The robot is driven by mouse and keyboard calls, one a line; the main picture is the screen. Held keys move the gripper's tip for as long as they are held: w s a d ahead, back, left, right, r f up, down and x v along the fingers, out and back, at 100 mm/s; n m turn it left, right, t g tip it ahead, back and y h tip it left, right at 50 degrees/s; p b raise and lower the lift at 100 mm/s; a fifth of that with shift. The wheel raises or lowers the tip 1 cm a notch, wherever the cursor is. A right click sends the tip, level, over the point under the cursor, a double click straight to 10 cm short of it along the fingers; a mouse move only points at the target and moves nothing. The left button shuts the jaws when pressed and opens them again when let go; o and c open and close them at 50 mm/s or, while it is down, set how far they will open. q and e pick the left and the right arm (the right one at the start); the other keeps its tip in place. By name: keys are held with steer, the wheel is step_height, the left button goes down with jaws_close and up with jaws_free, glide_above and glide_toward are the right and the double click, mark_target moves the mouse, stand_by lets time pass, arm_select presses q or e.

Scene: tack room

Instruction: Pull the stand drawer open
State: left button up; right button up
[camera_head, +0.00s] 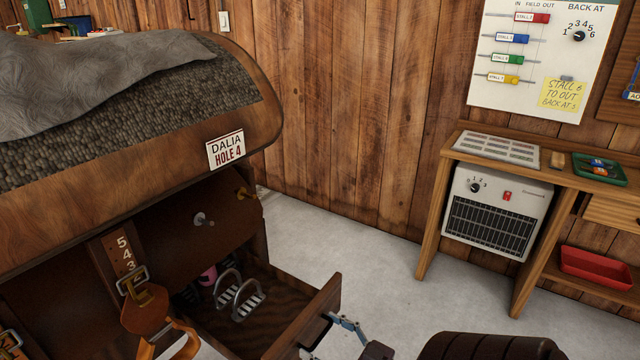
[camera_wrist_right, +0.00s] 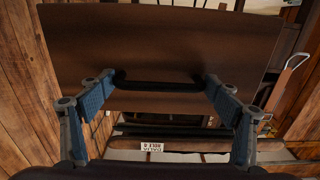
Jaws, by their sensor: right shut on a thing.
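The stand drawer (camera_head: 290,315) is pulled out from under the wooden saddle stand (camera_head: 130,205), and its inside shows. A pair of metal stirrups (camera_head: 240,295) and a pink item (camera_head: 208,275) lie in it. My right gripper (camera_head: 328,338) is at the drawer's front face, shut on the dark drawer handle. In the right wrist view, the blue fingers of the right gripper (camera_wrist_right: 163,86) meet the two ends of the black handle bar (camera_wrist_right: 160,86) in front of the brown drawer front (camera_wrist_right: 160,45). My left gripper is not in view.
A strap with a buckle (camera_head: 145,310) hangs in front of the stand at the left. A wooden desk (camera_head: 430,230) with a heater (camera_head: 497,213) stands at the right. Grey floor (camera_head: 385,275) between the drawer and desk is clear.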

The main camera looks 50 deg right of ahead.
steer(key=shift+a, duration=0.2)
steer(key=o, duration=1.4)
steer(key=shift+s+d, duration=0.1)
steer(key=s, duration=1.1)
steer(key=shift+s+d, duration=0.4)
